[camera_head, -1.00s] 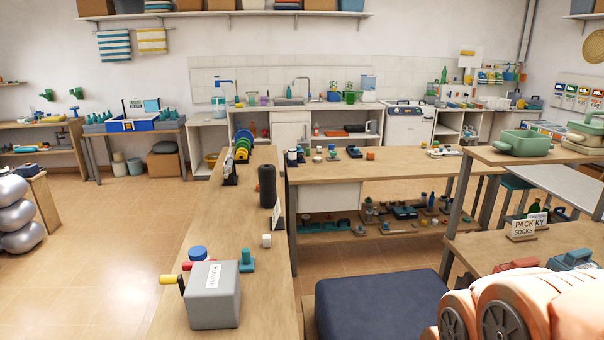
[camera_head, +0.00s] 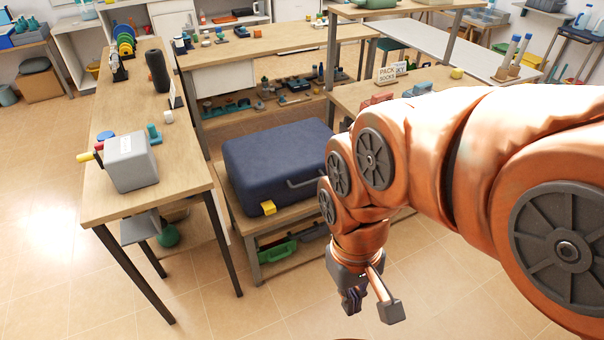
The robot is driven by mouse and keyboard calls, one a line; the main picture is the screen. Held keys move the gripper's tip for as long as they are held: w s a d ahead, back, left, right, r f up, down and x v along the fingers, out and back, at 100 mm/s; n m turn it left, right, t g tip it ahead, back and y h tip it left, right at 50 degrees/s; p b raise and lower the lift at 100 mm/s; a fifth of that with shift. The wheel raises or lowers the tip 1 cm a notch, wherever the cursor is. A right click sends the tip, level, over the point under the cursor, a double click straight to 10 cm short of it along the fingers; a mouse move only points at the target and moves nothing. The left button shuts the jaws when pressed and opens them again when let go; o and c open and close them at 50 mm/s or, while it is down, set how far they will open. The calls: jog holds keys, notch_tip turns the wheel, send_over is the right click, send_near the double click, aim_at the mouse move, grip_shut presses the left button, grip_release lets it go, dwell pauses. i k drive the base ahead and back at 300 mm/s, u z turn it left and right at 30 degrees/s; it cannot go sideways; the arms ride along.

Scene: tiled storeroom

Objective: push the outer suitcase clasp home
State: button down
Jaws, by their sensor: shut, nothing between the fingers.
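A dark blue suitcase (camera_head: 275,160) lies flat on a low wooden table in the middle of the view. A grey handle (camera_head: 304,184) is on its front side. A yellow clasp (camera_head: 268,208) sits at the front left corner of the suitcase; I cannot tell how far in it is. Any clasp beyond the handle is hidden behind my orange arm. My gripper (camera_head: 352,304) hangs pointing down, shut and empty, in front of and to the right of the suitcase, apart from it, above the tiled floor.
A wooden bench (camera_head: 110,195) with a grey box (camera_head: 131,162) stands to the left. A green item (camera_head: 277,252) lies on the shelf under the suitcase. A wooden table (camera_head: 345,93) stands behind on the right. The tiled floor in front is clear.

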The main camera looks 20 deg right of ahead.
aim_at(269, 206)
jog(key=u, duration=0.25)
jog(key=k, duration=0.2)
jog(key=z, duration=0.6)
jog(key=i, duration=0.25)
jog(key=k, duration=0.5)
jog(key=u, duration=2.1)
jog(key=i, duration=1.5)
jog(key=z, duration=2.05)
